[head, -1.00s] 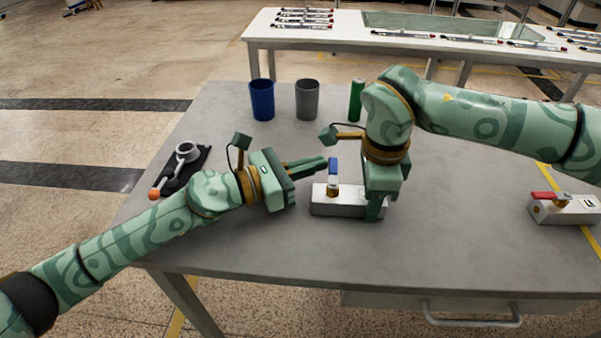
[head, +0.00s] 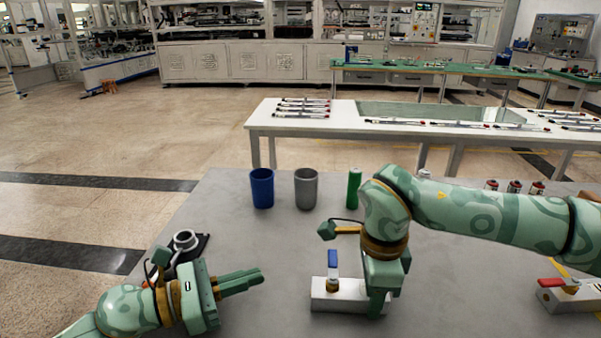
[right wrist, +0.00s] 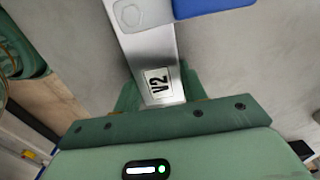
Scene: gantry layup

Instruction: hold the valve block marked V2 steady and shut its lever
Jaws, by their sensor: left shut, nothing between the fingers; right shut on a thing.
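The valve block V2 (head: 338,297) is a pale metal block lying on the grey table. Its V2 label (right wrist: 159,84) shows in the right wrist view. Its blue lever (head: 333,259) sits on a brass stem and points away from me, across the block's length; it is partly seen in the right wrist view (right wrist: 212,5). My right gripper (head: 378,303) is shut on the right end of the block, with a finger on each side. My left gripper (head: 262,275) is shut and empty, left of the block and apart from the lever.
A second valve block (head: 566,298) with a red lever lies at the right. A blue cup (head: 262,188), a grey cup (head: 306,189) and a green cylinder (head: 354,188) stand behind.

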